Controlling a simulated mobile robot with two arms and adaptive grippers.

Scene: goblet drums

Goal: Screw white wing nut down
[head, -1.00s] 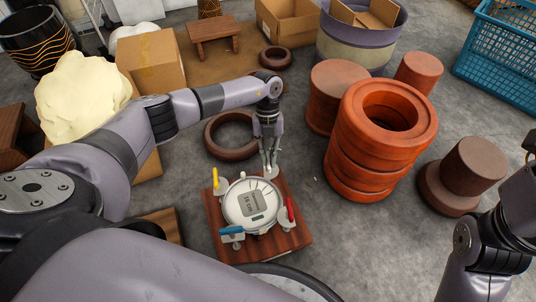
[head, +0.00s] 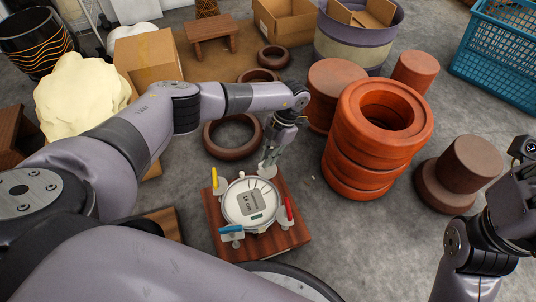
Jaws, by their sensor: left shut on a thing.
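A round white drum head with a dark label and small display (head: 251,204) sits on a brown wooden board (head: 288,241). Clamps stand around its rim, with a yellow handle (head: 214,178) at the left, a blue one (head: 231,229) at the front and a red one (head: 289,209) at the right. My left gripper (head: 268,163) points down at the far right of the rim, over a pale clamp base (head: 267,172). It is shut on the white wing nut, which its fingers mostly hide. My right arm shows at the right edge, but its gripper is not visible.
Stacked orange rings (head: 372,150) and brown cylinders (head: 463,165) stand to the right. A brown ring (head: 232,153) lies behind the board. A cardboard box (head: 148,62) and a cream lump (head: 82,95) are at the left. Grey floor is clear right of the board.

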